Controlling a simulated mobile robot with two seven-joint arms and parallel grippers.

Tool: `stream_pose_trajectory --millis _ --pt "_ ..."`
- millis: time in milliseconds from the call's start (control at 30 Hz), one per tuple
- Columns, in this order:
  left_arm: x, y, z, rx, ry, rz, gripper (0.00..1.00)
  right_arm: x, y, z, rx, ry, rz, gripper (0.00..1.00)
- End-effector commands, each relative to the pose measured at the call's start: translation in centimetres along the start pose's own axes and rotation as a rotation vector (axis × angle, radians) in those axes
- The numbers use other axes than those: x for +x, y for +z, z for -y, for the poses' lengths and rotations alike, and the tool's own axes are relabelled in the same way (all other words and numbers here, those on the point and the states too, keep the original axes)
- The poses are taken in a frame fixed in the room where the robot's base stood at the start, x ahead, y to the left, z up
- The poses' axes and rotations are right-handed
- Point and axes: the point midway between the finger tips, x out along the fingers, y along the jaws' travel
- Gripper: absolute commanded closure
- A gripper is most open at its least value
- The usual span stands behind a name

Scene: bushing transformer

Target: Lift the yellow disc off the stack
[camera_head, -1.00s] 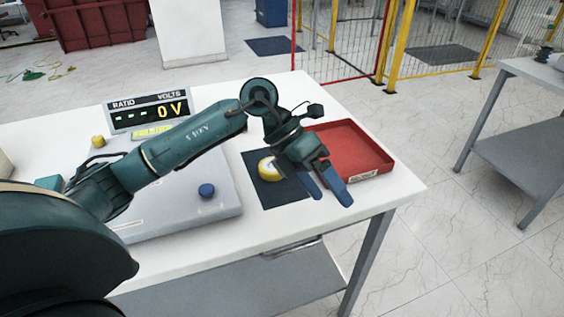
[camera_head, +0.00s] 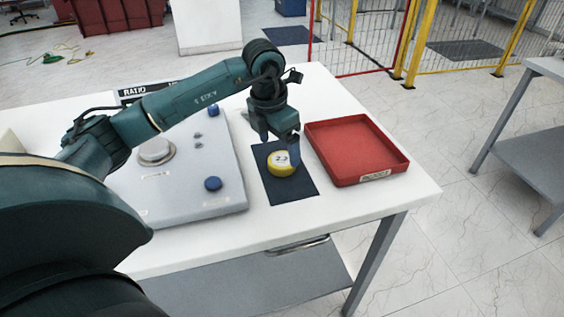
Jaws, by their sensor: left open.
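The yellow disc (camera_head: 279,170) has a pale top with dark marks. It sits on a dark mat (camera_head: 294,191) on the white table. Whether other discs lie under it as a stack, I cannot tell. My left gripper (camera_head: 282,149) is open and points down at the disc's far side. One blue finger shows close to the disc's right edge; whether it touches is unclear. The other fingertip is hard to make out. My right gripper is out of view.
A red tray (camera_head: 398,155) with a label stands right of the mat. A grey panel box (camera_head: 190,195) with blue knobs (camera_head: 213,184) lies on the left. A display (camera_head: 131,92) behind it is partly hidden by my left arm. The table's right front corner is clear.

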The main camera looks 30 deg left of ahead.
Motion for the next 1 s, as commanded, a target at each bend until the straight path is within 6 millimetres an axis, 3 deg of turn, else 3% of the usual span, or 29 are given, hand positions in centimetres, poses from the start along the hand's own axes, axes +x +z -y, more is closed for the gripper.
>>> stream_pose_trajectory --millis 300,600,1000 --pt "4.3 0.6 -0.4 0.0 -0.003 -0.003 0.13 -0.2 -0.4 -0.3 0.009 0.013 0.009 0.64" --pt "4.9 0.6 -0.5 0.0 -0.001 -0.001 0.13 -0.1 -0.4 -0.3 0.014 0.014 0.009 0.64" --pt "4.9 0.6 -0.5 0.0 -0.001 -0.001 0.45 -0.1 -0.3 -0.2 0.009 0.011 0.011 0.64"
